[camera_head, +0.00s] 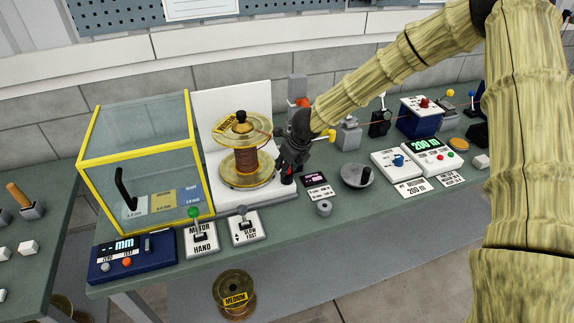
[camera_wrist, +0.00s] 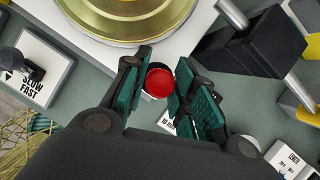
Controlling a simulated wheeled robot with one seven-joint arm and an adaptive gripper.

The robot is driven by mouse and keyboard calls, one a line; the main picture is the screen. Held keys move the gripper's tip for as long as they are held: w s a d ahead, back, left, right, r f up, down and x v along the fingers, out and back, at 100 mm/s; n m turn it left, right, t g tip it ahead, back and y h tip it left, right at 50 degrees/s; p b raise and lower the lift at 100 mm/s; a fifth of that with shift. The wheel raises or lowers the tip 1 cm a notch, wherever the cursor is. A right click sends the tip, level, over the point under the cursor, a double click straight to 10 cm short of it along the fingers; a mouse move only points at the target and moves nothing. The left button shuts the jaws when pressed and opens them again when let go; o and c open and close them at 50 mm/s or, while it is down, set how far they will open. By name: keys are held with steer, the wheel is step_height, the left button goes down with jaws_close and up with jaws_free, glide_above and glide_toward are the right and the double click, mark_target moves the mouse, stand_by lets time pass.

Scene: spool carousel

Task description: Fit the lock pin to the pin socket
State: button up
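A round red cap (camera_wrist: 159,82), which looks like the head of the lock pin, sits between my fingers in the wrist view. My gripper (camera_wrist: 161,88) has its teal pads close against both sides of the cap and looks shut on it. The pin's shank is hidden below the cap. In the head view my gripper (camera_head: 287,176) points down beside the right edge of the wire spool (camera_head: 246,162), low over the white spool stand. The spool's yellow flange (camera_wrist: 130,22) is just ahead in the wrist view. I cannot make out the pin socket.
A yellow-framed clear guard (camera_head: 145,150) stands left of the spool. Lever boxes marked MOTOR HAND (camera_head: 201,240) and SLOW FAST (camera_head: 247,225) are in front. A grey crank dial (camera_head: 356,176) and a small grey cylinder (camera_head: 323,208) lie to the right.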

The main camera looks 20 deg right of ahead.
steer(key=o, duration=0.4)
steer(key=v, duration=1.2)
